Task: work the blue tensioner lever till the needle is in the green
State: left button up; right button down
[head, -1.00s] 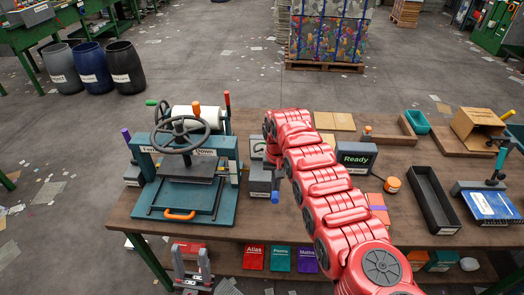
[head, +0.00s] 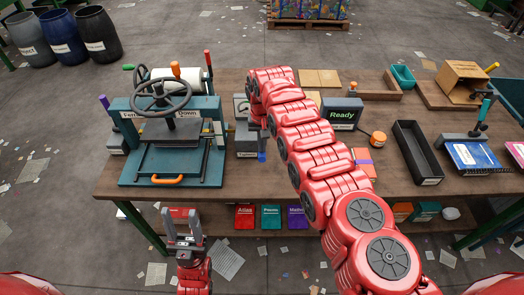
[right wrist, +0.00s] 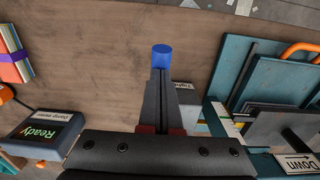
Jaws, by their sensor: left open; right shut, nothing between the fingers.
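The blue tensioner lever's end (head: 262,156) sticks out at the front of a small grey block (head: 246,141) on the bench, right of the press. In the right wrist view the blue end (right wrist: 161,54) shows just beyond my right fingertips. My right gripper (right wrist: 160,76) is shut and empty; I cannot tell whether it touches the lever. In the head view my red right arm hides most of that gripper. A pale dial (head: 241,105) stands behind the block, partly covered by my arm; its needle is unreadable. My left gripper (head: 186,243) is open and empty, in front of the bench.
The teal press (head: 170,165) with its handwheel (head: 163,95) stands left of the lever. A display reading Ready (head: 342,114) and a black tray (head: 417,152) are to the right. The bench's front middle is fairly clear.

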notch_tip(320, 180, down, 8)
jog(key=b, duration=0.7)
jog(key=shift+r, duration=0.15)
dwell(1.8)
jog(key=shift+r, duration=0.15)
dwell(0.6)
notch_tip(320, 180, up, 6)
jog(key=p, duration=0.5)
notch_tip(320, 180, up, 3)
jog(key=shift+f+p, duration=0.1)
jog(key=shift+p, duration=0.9)
notch_tip(320, 180, up, 2)
jog(key=shift+r, duration=1.5)
